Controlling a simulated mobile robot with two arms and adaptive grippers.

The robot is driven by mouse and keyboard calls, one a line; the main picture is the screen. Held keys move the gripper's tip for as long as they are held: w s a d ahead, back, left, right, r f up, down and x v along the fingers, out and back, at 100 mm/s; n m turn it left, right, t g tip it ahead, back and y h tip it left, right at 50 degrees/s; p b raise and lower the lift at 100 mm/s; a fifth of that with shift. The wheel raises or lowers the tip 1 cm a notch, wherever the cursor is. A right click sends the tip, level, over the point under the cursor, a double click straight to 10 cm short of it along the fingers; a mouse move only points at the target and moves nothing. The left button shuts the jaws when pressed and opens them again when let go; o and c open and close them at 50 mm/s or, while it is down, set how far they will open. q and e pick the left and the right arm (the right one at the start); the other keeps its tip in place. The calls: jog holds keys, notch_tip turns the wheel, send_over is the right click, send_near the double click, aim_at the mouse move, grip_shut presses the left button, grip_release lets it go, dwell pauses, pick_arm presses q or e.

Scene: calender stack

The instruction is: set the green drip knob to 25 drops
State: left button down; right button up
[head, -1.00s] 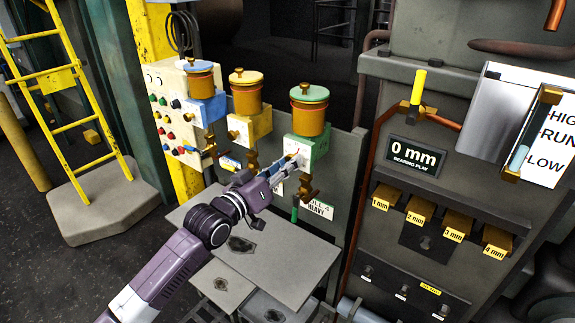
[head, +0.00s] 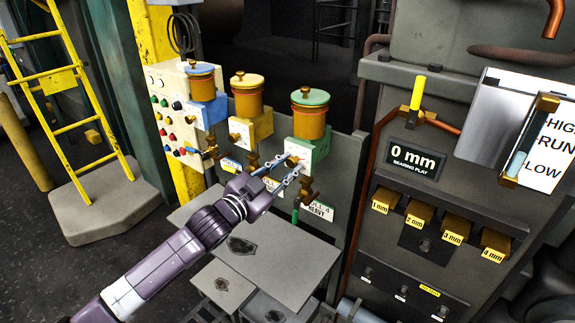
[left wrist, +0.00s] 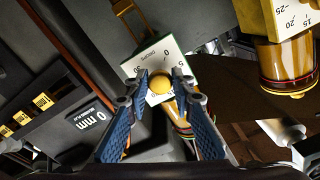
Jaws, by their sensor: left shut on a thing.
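The green drip unit is a green-sided box (head: 318,150) under an orange cup with a green lid (head: 309,113). Its round yellow-brass knob (left wrist: 160,85) sits on a white dial face (left wrist: 153,59) in the left wrist view. The dial shows 0 near the top and 5 to its right; I cannot read the knob's setting. My left gripper (head: 288,171) is at the box front, its two blue-grey fingers shut on either side of the knob. It also shows in the left wrist view (left wrist: 160,90). My right gripper is out of view.
Yellow (head: 262,126) and blue (head: 213,108) drip units stand to the left of the green one. A brass valve (head: 307,196) hangs close below the green box. Grey plates (head: 280,260) lie below my arm. A grey cabinet with a 0 mm display (head: 417,158) stands right.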

pick_arm(q)
jog(key=shift+f+m, duration=0.15)
jog(key=shift+m, duration=1.35)
jog(key=shift+p, duration=0.3)
jog(key=c, duration=1.7)
grip_release()
jog(key=shift+a, duration=0.1)
jog(key=v, duration=1.2)
